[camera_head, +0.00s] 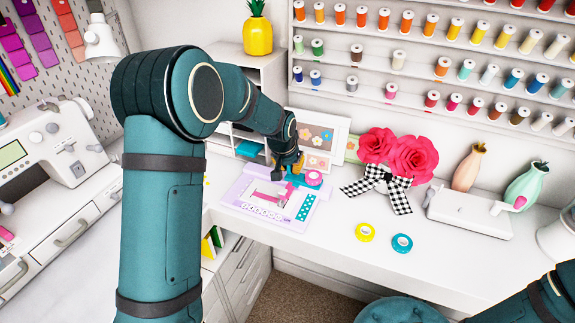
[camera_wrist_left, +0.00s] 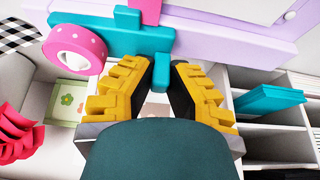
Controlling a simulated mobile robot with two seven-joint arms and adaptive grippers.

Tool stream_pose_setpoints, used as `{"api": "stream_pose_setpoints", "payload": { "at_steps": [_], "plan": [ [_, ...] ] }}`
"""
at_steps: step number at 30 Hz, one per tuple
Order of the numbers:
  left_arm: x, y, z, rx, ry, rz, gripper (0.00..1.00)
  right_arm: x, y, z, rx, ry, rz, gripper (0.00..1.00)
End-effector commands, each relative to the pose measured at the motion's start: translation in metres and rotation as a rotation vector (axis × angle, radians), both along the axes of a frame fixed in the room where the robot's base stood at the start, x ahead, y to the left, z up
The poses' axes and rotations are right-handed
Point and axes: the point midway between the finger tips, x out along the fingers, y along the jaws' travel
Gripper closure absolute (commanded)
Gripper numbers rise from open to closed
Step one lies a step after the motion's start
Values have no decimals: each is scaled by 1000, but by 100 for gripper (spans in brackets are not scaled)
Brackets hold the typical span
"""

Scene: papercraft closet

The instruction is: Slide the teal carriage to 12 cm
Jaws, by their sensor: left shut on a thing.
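The teal carriage (camera_wrist_left: 115,35) shows large in the left wrist view, across a lilac rail (camera_wrist_left: 235,42). A teal tab of the carriage reaches down between the yellow fingers of my left gripper (camera_wrist_left: 162,72). The gripper is shut on this tab. In the head view the left gripper (camera_head: 290,163) is at the far edge of the lilac board (camera_head: 238,197), and mostly hides the carriage there. A pink dotted tape roll (camera_wrist_left: 75,50) sits beside the carriage. Scale marks are too small to read. My right gripper is out of view.
A pink rose bouquet (camera_head: 410,155) with a checkered bow lies right of the board. Yellow (camera_head: 365,232) and teal (camera_head: 402,244) tape rolls lie near the front edge. Framed flower pictures (camera_head: 318,137) stand behind. A cubby shelf (camera_wrist_left: 265,115) is close to the gripper.

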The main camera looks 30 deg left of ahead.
Motion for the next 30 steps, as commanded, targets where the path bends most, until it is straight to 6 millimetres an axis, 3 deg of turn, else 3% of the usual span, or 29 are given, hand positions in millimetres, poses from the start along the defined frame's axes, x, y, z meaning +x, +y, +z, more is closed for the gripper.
{"api": "stream_pose_setpoints", "payload": {
  "at_steps": [2, 8, 9, 11, 12, 23, 30],
  "plan": [
    [-1, -8, -2, -1, 5, -4, 100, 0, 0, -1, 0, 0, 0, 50],
    [-1, -8, -3, -1, 6, -1, 100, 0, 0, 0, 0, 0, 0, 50],
    [-1, -8, -3, -1, 6, -1, 81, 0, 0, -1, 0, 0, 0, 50],
    [-1, -8, -3, 0, 6, -1, 60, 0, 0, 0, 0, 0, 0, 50],
    [-1, -8, -3, 0, 5, -1, 54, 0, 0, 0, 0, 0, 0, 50],
    [-1, -8, 3, -1, 1, -1, 54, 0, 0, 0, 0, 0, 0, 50],
    [-15, -9, 37, -1, -3, -3, 54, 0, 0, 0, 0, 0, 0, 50]
  ]
}}
